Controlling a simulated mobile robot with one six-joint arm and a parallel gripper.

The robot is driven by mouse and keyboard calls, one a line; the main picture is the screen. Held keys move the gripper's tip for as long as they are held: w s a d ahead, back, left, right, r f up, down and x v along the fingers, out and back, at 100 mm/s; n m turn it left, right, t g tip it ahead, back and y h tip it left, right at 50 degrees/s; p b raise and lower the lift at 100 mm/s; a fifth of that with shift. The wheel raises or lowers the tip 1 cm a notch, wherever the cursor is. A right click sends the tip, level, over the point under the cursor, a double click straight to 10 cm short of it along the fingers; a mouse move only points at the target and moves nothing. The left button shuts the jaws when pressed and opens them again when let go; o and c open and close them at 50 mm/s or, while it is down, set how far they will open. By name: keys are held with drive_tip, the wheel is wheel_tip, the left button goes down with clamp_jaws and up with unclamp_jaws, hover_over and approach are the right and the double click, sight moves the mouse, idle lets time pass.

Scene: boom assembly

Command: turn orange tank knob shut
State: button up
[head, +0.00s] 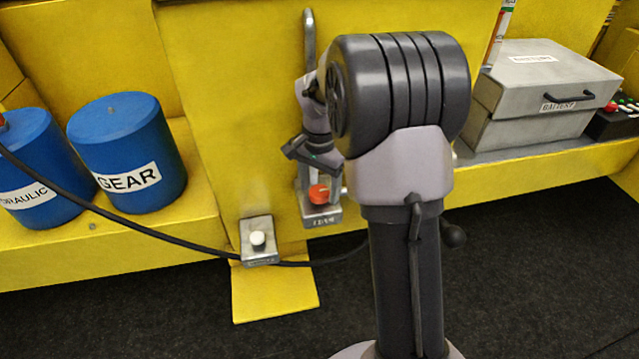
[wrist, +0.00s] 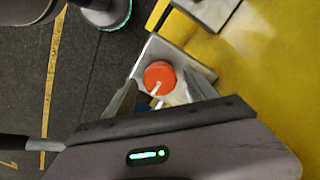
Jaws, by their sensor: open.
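The orange knob (head: 318,194) sits on a small grey metal bracket (head: 322,215) with a label, low on the yellow panel. In the wrist view the orange knob (wrist: 160,77) shows a pale pointer line on its face, and its metal plate (wrist: 148,52) lies around it. My gripper (head: 312,172) is just above the knob in the head view, partly hidden by my own arm. In the wrist view my gripper (wrist: 158,98) is open, with one finger on each side of the knob's near edge. I cannot tell whether the fingers touch it.
A second bracket with a white knob (head: 258,239) is to the left, with a black hose (head: 200,245) running past it. Blue GEAR (head: 125,150) and hydraulic (head: 38,165) tanks stand left. A grey battery box (head: 540,95) is at right. Dark floor (head: 150,310) in front is clear.

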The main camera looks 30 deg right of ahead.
sight(319, 191)
wheel_tip(319, 191, up, 18)
drive_tip(key=p, duration=0.4)
drive_tip(key=shift+f, duration=0.25)
